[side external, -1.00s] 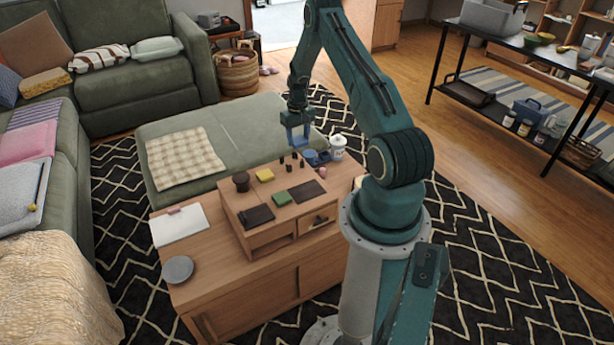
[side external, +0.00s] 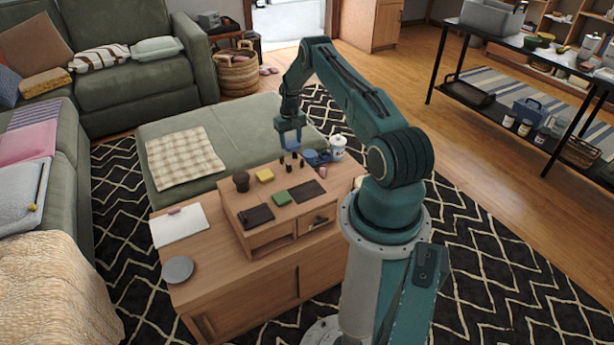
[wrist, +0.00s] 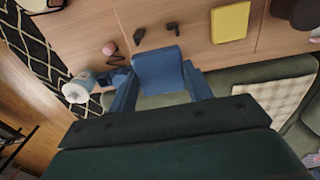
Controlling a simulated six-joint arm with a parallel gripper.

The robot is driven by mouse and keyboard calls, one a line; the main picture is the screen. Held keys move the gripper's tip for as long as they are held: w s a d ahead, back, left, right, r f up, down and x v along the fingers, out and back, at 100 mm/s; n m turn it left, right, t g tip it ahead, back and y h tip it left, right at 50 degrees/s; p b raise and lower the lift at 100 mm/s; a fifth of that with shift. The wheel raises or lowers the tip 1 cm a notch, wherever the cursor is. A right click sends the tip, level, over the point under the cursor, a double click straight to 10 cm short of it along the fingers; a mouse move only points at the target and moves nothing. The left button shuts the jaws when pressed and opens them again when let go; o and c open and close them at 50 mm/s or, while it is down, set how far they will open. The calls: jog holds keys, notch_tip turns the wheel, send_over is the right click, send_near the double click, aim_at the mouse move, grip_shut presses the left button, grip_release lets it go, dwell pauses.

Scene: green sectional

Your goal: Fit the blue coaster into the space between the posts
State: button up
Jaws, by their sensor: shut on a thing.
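My gripper (side external: 291,147) hangs above the back edge of the wooden stand. Its blue fingers (wrist: 160,88) are shut on the blue coaster (wrist: 157,68), which shows as a flat square between them in the wrist view. In the side view the coaster is hard to tell from the blue fingers. Several small dark posts (side external: 295,158) stand on the stand just below the gripper. Two posts (wrist: 172,28) show beyond the coaster in the wrist view; the coaster may hide others. The coaster looks apart from the posts shown.
The stand (side external: 238,214) also holds a yellow square (side external: 264,175), green square (side external: 282,198), dark mat (side external: 308,191), black wallet-like item (side external: 257,215) and brown cup (side external: 241,181).

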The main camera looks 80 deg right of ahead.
aim_at(291, 150)
jog(key=shift+f, duration=0.15)
jog(key=shift+f, duration=2.2)
jog(key=shift+f, duration=1.7)
dwell(4.0)
